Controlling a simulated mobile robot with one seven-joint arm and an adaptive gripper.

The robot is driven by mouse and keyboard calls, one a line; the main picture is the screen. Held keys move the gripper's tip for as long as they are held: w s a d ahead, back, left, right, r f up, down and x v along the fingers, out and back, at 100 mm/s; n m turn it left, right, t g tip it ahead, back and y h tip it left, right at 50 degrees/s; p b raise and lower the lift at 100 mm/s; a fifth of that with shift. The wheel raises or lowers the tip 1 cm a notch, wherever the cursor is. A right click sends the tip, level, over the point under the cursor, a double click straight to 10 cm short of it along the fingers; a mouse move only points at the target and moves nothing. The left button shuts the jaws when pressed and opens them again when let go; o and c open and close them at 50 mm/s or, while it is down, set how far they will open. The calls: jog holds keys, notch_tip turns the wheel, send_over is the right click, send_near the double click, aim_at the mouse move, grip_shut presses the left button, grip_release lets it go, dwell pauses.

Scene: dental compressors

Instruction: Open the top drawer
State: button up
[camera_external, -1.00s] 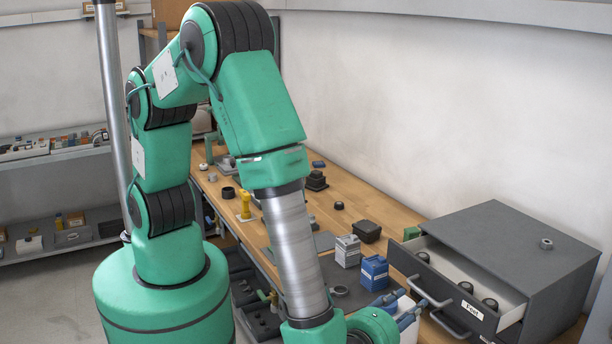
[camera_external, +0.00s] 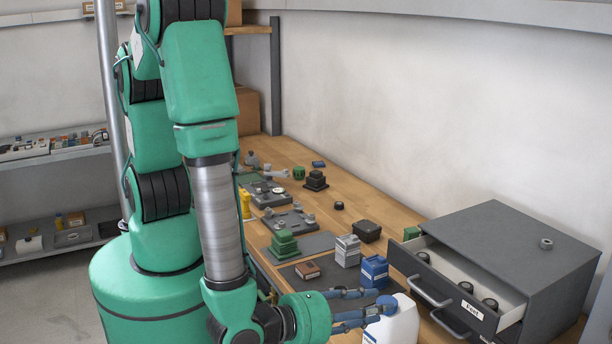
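The dark grey cabinet (camera_external: 540,262) stands at the right end of the bench. Its top drawer (camera_external: 462,309) is pulled part way out, showing a pale inside with several dark round pieces. The drawer front has a light bar handle (camera_external: 432,291) and a white label. My gripper (camera_external: 386,299), with blue fingers, is left of the drawer front and apart from the handle.
A lower handle (camera_external: 450,326) shows beneath the open drawer. A blue box (camera_external: 374,271), a grey stacked block (camera_external: 347,250) and a black container (camera_external: 367,231) stand on the bench (camera_external: 385,214) left of the cabinet. A small ring lies on the cabinet top. The floor at left is clear.

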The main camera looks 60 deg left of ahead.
aim_at(427, 297)
jog(key=shift+w, duration=0.15)
jog(key=shift+b+x, duration=0.65)
jog(key=shift+x, duration=6.15)
jog(key=shift+c, duration=0.3)
grip_shut()
